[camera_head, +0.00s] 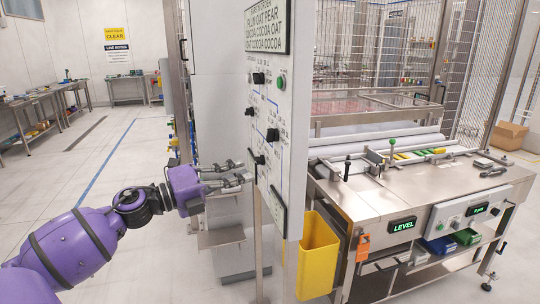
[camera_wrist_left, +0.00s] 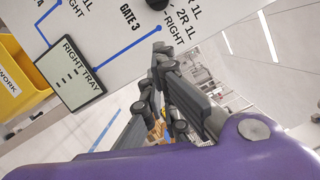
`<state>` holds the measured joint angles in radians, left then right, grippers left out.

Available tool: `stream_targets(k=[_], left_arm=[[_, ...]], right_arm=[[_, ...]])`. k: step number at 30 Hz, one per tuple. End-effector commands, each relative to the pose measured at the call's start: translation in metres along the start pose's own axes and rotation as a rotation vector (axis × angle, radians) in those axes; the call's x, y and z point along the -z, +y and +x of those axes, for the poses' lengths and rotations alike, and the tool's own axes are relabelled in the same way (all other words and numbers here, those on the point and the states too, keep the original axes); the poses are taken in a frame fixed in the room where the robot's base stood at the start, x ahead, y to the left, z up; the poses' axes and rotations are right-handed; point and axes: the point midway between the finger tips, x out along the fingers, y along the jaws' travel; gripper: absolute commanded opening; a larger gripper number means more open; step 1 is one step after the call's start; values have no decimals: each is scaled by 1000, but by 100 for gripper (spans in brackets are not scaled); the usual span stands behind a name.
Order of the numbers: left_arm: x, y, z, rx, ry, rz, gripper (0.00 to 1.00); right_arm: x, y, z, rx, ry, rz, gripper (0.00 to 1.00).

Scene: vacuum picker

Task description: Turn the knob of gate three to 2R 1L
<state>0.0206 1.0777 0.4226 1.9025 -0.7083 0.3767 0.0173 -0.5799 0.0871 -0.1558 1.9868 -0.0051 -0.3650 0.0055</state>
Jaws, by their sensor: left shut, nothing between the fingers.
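The upright control panel (camera_head: 270,100) stands in the middle of the head view, with several black knobs on its face. The lowest knob (camera_head: 259,159) sits just above my left gripper's fingertips. In the left wrist view the panel (camera_wrist_left: 100,50) shows the label GATE 3, with "2R 1L" and "RIGHT" printed beside it. A dark piece (camera_wrist_left: 157,4) at the top edge between these labels looks like the gate three knob; its pointer cannot be read. My left gripper (camera_head: 246,178) is shut and empty, close to the panel's face. It also fills the middle of the left wrist view (camera_wrist_left: 158,60).
A green button (camera_head: 281,83) is on the panel's upper part. A small display reading RIGHT TRAY (camera_wrist_left: 68,75) is beside the gate label. A yellow bin (camera_head: 318,255) hangs below the panel. A steel machine table (camera_head: 400,195) stands at the right. Floor at the left is clear.

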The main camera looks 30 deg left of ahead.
Motion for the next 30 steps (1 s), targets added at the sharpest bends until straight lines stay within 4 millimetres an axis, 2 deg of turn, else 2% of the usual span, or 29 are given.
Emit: stream_targets(k=[6, 14, 15, 21, 30], left_arm=[[-1, -4, 44, 6, 1, 2, 0], [-2, -4, 92, 4, -1, 1, 0], [-13, -3, 92, 4, -6, 0, 0], [-34, -1, 97, 2, -3, -3, 0], [-39, 0, 98, 1, -1, -3, 0]], right_arm=[[19, -7, 1, 4, 31, 18, 40], [26, -5, -1, 4, 41, 14, 40], [25, -5, -1, 4, 39, 14, 40], [15, -4, -2, 3, 19, 11, 40], [11, -3, -5, 3, 11, 9, 40]])
